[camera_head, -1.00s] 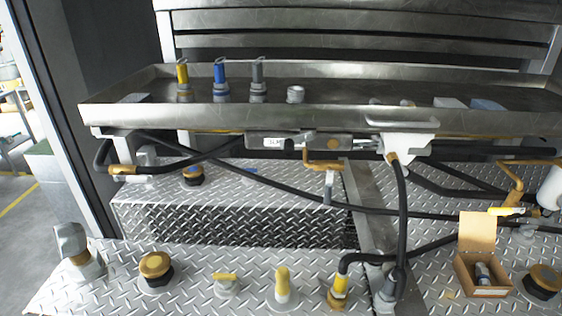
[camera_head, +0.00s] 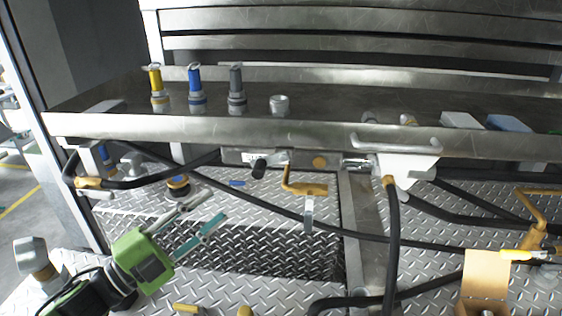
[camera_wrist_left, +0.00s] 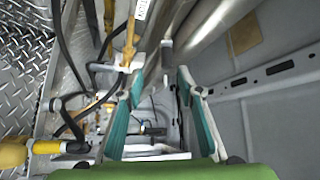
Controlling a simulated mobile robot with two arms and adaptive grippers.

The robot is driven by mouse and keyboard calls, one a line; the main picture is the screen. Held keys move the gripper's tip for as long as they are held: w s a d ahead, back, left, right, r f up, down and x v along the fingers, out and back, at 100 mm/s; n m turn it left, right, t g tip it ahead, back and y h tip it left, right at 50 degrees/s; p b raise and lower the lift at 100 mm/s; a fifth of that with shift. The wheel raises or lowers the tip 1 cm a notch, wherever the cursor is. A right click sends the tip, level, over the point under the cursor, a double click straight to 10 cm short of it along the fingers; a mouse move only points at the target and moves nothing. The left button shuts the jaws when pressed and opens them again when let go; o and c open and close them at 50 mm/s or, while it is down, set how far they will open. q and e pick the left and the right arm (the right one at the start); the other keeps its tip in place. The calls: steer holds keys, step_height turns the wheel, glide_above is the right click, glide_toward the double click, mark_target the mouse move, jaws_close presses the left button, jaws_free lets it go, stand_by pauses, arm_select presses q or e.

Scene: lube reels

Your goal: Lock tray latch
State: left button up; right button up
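The long steel tray (camera_head: 300,128) spans the view. Under its front edge sits the latch (camera_head: 236,157), a grey metal housing with a label and a bolt (camera_head: 357,165) on its right. A black knob (camera_head: 258,168) sticks out below the housing. I cannot tell whether the bolt is engaged. My left gripper (camera_head: 213,204) is open and empty, below and left of the latch, apart from it, its teal-padded fingers pointing up and right. In the left wrist view its fingers (camera_wrist_left: 160,78) are spread with nothing gripped. My right gripper is not in view.
Yellow, blue (camera_head: 196,90) and grey fittings stand in the tray. A yellow-brown bent handle (camera_head: 303,188) and black hoses (camera_head: 394,240) hang below it. A white bracket (camera_head: 405,172) is right of the latch.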

mark_target(259, 170)
arm_select(q)
steer(key=shift+m+g+h, duration=0.3)
steer(key=shift+m+h, duration=0.2)
steer(key=shift+m, duration=0.3)
steer(key=p+x, duration=0.1)
steer(key=x, duration=0.3)
steer(key=r+p+x, duration=0.1)
steer(key=p+x, duration=0.1)
steer(key=x, duration=0.2)
steer(key=p+x, duration=0.2)
steer(key=x, duration=0.2)
steer(key=shift+s+d+r, duration=0.2)
steer(key=shift+s+r, duration=0.05)
steer(key=shift+r, duration=0.15)
steer(key=shift+w+d, duration=0.35)
steer(key=shift+d, duration=0.1)
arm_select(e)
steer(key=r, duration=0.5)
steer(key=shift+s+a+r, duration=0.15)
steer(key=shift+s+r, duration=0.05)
arm_select(q)
jaws_close()
